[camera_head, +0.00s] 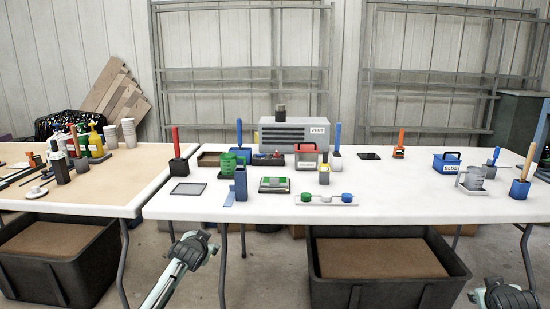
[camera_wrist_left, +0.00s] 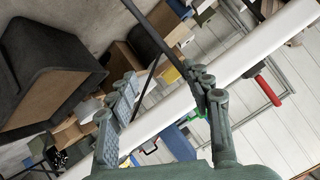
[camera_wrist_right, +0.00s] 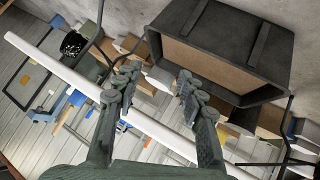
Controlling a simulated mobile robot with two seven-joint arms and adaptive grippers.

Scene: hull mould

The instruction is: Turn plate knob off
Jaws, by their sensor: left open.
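No knob marked as the plate knob can be made out for certain in the head view. A pale strip (camera_head: 311,201) lies at the table's front edge. It carries a green knob-like piece (camera_head: 306,197), a blue one (camera_head: 347,197) and a middle piece that looks teal. Left of it sits a low dark device with a green top (camera_head: 274,185). Any knob setting is too small to read. My left gripper (camera_head: 205,243) is in front of and below the table edge, open and empty (camera_wrist_left: 165,80). My right gripper (camera_head: 508,294) is low at the right, open and empty (camera_wrist_right: 158,76).
The white table (camera_head: 400,208) also holds a grey VENT box (camera_head: 294,135), a blue upright holder (camera_head: 240,184), a blue BLUE box (camera_head: 447,162) and several handled tools. Black bins (camera_head: 385,272) stand beneath. A tan-topped table (camera_head: 110,180) adjoins at left.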

